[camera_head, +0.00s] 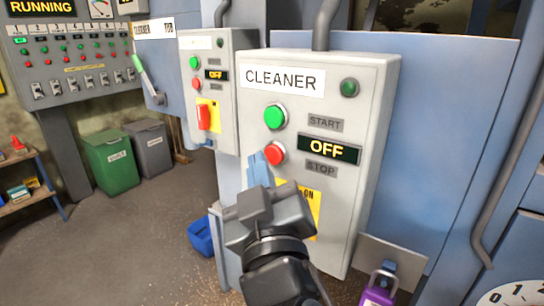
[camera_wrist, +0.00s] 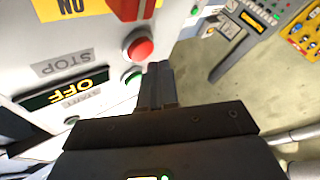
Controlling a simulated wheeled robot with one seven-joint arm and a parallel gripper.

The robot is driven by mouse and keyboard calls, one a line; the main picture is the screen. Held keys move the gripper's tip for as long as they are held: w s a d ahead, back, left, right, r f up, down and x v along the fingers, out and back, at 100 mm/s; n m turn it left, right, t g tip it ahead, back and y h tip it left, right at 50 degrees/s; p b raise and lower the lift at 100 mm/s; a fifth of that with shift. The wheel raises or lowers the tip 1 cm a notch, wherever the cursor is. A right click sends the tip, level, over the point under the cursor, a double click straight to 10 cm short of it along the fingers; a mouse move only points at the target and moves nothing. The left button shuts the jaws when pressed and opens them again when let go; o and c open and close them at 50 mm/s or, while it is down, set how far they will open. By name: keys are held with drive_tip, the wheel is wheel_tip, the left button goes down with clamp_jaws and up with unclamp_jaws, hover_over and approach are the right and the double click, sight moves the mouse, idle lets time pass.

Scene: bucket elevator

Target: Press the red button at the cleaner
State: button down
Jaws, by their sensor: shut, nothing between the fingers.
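The cleaner box (camera_head: 350,140) is a grey panel labelled CLEANER in the head view. It has a green button (camera_head: 275,116) beside START and a red button (camera_head: 274,154) beside STOP. Its display (camera_head: 329,149) reads OFF. In the wrist view the red button (camera_wrist: 139,47) stands out from the panel, with the green button (camera_wrist: 132,78) close by. My gripper (camera_head: 260,168) is shut and empty, its fingertips just left of and slightly below the red button in the head view. In the wrist view the fingertips (camera_wrist: 158,68) are beside the red button; I cannot tell whether they touch it.
A smaller grey box (camera_head: 215,85) with its own buttons and a red switch stands left of the cleaner. A purple padlock (camera_head: 378,290) hangs below. Green (camera_head: 110,160) and grey bins (camera_head: 149,147) stand further back. The floor at left is mostly clear.

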drive_tip(key=shift+s+a+b, duration=0.5)
drive_tip(key=shift+s+a, duration=0.3)
drive_tip(key=shift+s, duration=0.2)
drive_tip(key=shift+s+a+b, duration=0.5)
drive_tip(key=shift+s+a, duration=0.25)
drive_tip(key=shift+s, duration=0.25)
drive_tip(key=shift+f, duration=0.1)
drive_tip(key=s+d+f+m+g, duration=0.1)
drive_tip(key=s+d+f, duration=0.3)
drive_tip(key=f, duration=0.3)
drive_tip(key=s+d+f+g+y, duration=0.1)
drive_tip(key=s+d+f+g, duration=0.15)
drive_tip(key=s+f, duration=0.3)
drive_tip(key=s+d+f+m+g, duration=0.1)
drive_tip(key=s+d+f, duration=0.3)
drive_tip(key=f, duration=0.4)
drive_tip(key=s+d+m+h, duration=0.1)
drive_tip(key=s+d, duration=0.3)
drive_tip(key=s, duration=0.3)
drive_tip(key=s+d+f+m+g+h, duration=0.1)
drive_tip(key=s+d+m, duration=0.1)
drive_tip(key=s+d, duration=0.2)
drive_tip(key=s+d+m+g, duration=0.1)
drive_tip(key=s+d, duration=0.4)
drive_tip(key=s, duration=0.5)
drive_tip(key=shift+s+f+m+h, duration=0.25)
drive_tip(key=shift+f+m+h, duration=0.05)
drive_tip(key=shift+h, duration=0.1)
